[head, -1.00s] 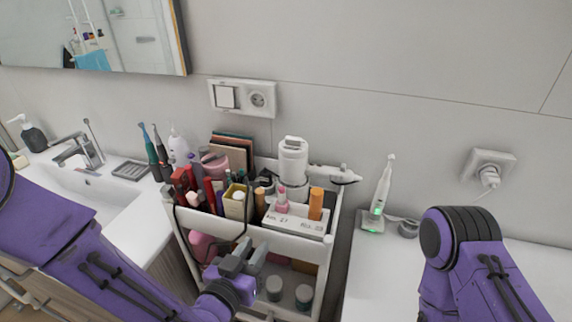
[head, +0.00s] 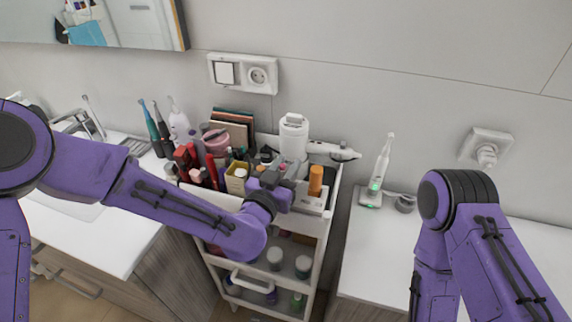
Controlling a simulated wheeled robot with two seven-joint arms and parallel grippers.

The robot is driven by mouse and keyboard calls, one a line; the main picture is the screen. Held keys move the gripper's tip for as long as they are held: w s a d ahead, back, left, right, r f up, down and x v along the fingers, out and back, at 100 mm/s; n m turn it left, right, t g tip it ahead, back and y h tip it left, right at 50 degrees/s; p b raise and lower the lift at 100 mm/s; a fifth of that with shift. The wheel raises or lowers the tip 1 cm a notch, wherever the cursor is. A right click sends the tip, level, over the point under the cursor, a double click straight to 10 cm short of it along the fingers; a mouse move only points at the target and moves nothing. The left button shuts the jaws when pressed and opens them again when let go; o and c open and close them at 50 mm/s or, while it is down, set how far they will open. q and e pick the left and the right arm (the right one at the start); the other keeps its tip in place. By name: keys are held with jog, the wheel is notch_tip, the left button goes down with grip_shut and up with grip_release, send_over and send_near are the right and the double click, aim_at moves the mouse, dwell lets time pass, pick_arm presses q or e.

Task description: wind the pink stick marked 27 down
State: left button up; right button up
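The pink stick is not visible now; my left gripper (head: 284,174) covers the part of the white holder (head: 312,203) where it stood earlier. The gripper is at the top of the cart, just left of the orange stick (head: 315,181), which stands upright in the same holder. Its grey fingers overlap, so I cannot tell whether they are open or shut, or whether they touch the pink stick. The number labels on the holder are mostly covered. My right arm is at the right side, with its gripper out of view.
A white hair dryer (head: 293,138) stands behind. An electric toothbrush (head: 381,165) stands on the right counter (head: 375,245). The sink counter is at left.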

pick_arm(q)
grip_shut()
jog(key=shift+f+m+g+h, duration=0.1)
jog(key=shift+m+g+h, duration=0.2)
jog(key=shift+h, duration=0.1)
jog(key=shift+s+m+g+h+b, duration=0.1)
jog(key=shift+m+g+h+b, duration=0.35)
jog(key=shift+h, duration=0.25)
grip_release()
jog(key=shift+d, duration=0.1)
